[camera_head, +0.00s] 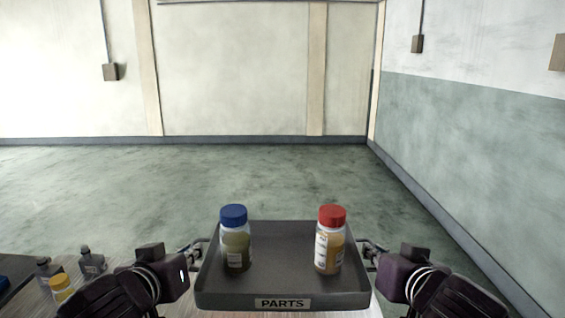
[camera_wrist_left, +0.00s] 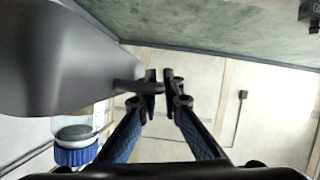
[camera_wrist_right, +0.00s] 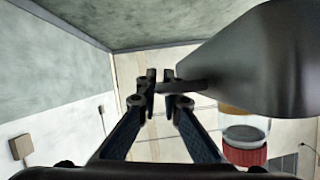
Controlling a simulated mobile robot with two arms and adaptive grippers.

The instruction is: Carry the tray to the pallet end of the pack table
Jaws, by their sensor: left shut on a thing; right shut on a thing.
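The grey tray (camera_head: 285,285), labelled PARTS, is held level between my two grippers at the bottom of the head view. A blue-capped bottle (camera_head: 235,240) stands in its left part and a red-capped bottle (camera_head: 330,242) in its right part. My left gripper (camera_head: 201,246) is shut on the tray's left handle, which shows between the fingers in the left wrist view (camera_wrist_left: 140,87). My right gripper (camera_head: 370,248) is shut on the right handle, seen in the right wrist view (camera_wrist_right: 182,86). A pale tabletop (camera_head: 215,314) shows below the tray; contact cannot be told. No pallet is visible.
At lower left, a yellow-capped bottle (camera_head: 61,288) and dark-capped bottles (camera_head: 92,262) stand on the surface beside my left arm. Beyond the tray is open green floor (camera_head: 150,190). Walls close the room at the back and right (camera_head: 470,150).

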